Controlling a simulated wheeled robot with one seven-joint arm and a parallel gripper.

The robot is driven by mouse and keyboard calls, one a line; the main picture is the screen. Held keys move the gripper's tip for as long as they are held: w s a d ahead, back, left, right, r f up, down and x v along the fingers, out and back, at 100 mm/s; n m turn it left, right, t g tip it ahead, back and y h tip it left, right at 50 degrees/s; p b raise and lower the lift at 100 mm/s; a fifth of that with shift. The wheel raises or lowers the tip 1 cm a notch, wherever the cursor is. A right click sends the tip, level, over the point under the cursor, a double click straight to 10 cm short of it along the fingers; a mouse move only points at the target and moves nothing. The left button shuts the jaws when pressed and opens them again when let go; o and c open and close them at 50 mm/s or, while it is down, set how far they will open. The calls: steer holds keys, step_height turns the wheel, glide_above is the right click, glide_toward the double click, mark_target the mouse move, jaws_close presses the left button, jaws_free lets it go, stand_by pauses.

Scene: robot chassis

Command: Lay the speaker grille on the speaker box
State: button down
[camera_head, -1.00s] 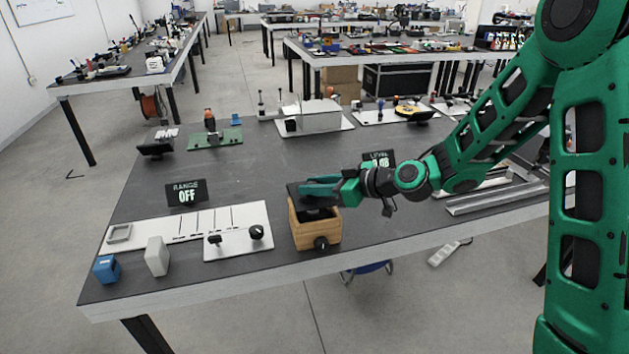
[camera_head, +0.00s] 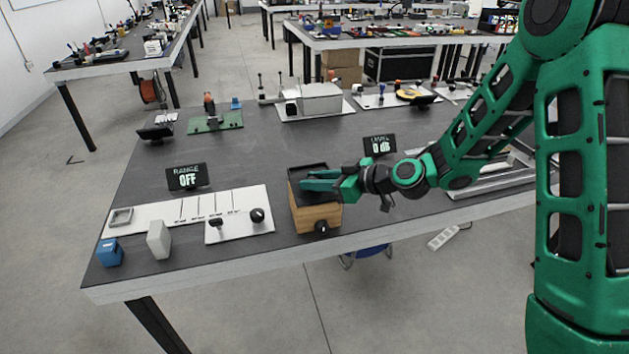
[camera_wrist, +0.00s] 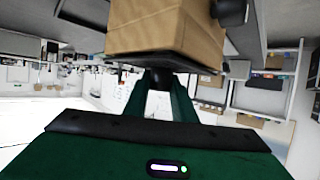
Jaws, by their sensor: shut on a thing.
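The speaker box (camera_head: 317,219) is a wooden box with a black knob on its front, near the front edge of the table. The black speaker grille (camera_head: 308,170) lies roughly flat over its top and covers the opening. My gripper (camera_head: 312,183) reaches in from the right, just above the grille. In the wrist view, the box (camera_wrist: 165,28) appears inverted, with the dark grille edge (camera_wrist: 185,61) against it. My gripper's fingers (camera_wrist: 160,90) are closed around a dark knob on the grille. I cannot tell whether a thin gap remains between grille and box.
A white panel with a knob (camera_head: 240,215) lies left of the box. A white block (camera_head: 158,239) and a blue block (camera_head: 109,252) stand near the front left. A RANGE display (camera_head: 187,177) and a level display (camera_head: 380,145) stand behind. Metal rails (camera_head: 490,180) lie at right.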

steer(key=shift+f, duration=0.25)
steer(key=c, duration=1.4)
jaws_free()
steer(key=v, duration=1)
steer(key=shift+d+r, duration=0.2)
steer(key=shift+d, duration=0.1)
steer(key=shift+s, duration=0.15)
